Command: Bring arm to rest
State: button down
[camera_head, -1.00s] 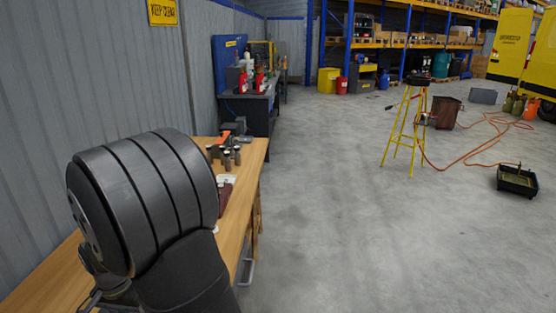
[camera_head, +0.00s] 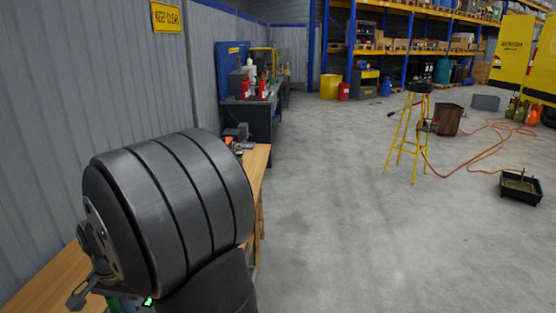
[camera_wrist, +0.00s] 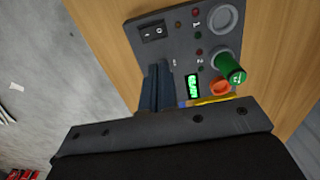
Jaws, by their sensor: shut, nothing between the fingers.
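My gripper (camera_wrist: 157,88) shows in the wrist view with its dark fingers closed together and nothing between them. It is over or beside a grey control panel (camera_wrist: 180,55) on a wooden bench; I cannot tell if the fingertips touch it. The panel has a black rocker switch (camera_wrist: 152,30), a green knob (camera_wrist: 232,70), an orange round part (camera_wrist: 220,87), a lit green display (camera_wrist: 193,87) and small lamps. In the head view my large dark arm link fills the lower left and hides much of the bench. The fingers are not clear there.
The wooden bench (camera_head: 255,163) runs along the grey wall, with small items at its far end. A dark workbench (camera_head: 252,110) with red bottles stands beyond. A yellow stool (camera_head: 408,130), a hose (camera_head: 470,155) and a black tray (camera_head: 520,188) are at right. The middle floor is clear.

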jog(key=d+r, duration=0.2)
jog(key=r, duration=0.7)
jog(key=d+r+y, duration=0.1)
jog(key=d+r, duration=0.2)
jog(key=r, duration=0.6)
jog(key=shift+s+r, duration=0.25)
jog(key=shift+s, duration=0.05)
